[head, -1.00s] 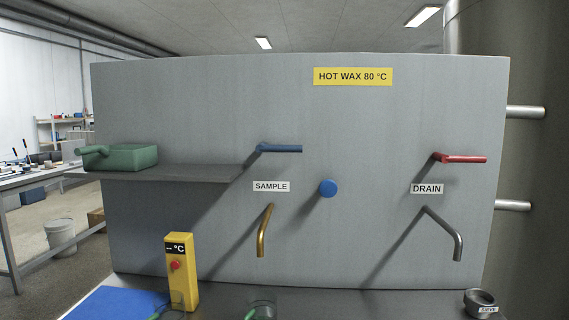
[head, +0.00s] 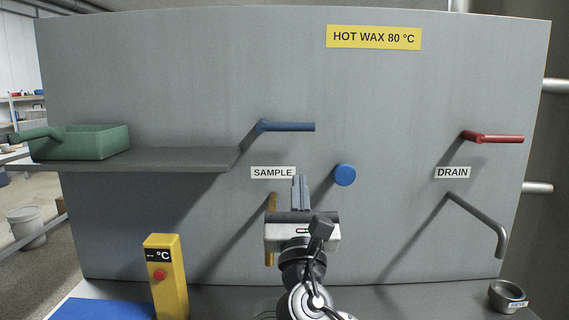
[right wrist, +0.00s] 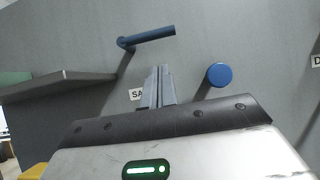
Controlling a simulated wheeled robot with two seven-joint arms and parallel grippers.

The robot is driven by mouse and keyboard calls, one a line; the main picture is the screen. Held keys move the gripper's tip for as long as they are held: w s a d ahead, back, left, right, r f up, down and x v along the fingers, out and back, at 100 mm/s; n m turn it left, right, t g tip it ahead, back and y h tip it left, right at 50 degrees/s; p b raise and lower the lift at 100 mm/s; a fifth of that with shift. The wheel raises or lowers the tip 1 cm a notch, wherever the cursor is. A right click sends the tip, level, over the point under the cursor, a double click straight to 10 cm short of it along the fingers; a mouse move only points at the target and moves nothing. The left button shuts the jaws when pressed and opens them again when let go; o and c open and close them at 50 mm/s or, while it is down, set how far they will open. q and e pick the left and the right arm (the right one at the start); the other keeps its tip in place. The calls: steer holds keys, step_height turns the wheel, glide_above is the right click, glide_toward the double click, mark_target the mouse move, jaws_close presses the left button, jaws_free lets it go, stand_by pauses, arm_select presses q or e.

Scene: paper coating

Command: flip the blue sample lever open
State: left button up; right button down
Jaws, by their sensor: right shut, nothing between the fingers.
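The blue sample lever (head: 288,127) sticks out level to the right from its pivot on the grey panel, above the SAMPLE label (head: 272,173). It also shows in the right wrist view (right wrist: 150,38), above the fingertips. My right gripper (head: 300,180) is shut and empty, pointing up below the lever and apart from it. In the right wrist view its closed fingers (right wrist: 160,72) partly cover the SAMPLE label. The brass sample spout (head: 271,203) is partly hidden behind the right gripper. My left gripper is not in view.
A round blue knob (head: 345,175) is right of my gripper. The red drain lever (head: 494,138) and grey drain spout (head: 482,222) are farther right. A shelf (head: 190,160) with a green tray (head: 95,141) juts out at left. A yellow thermometer (head: 167,275) stands below.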

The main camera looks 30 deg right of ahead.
mark_target(288, 125)
steer(key=shift+s+r, duration=0.15)
steer(key=shift+s, duration=0.15)
steer(key=p+x, duration=0.2)
steer(key=x, duration=0.8)
steer(key=shift+w, duration=0.1)
steer(key=shift+w+a+p, duration=0.1)
steer(key=shift+p, duration=0.2)
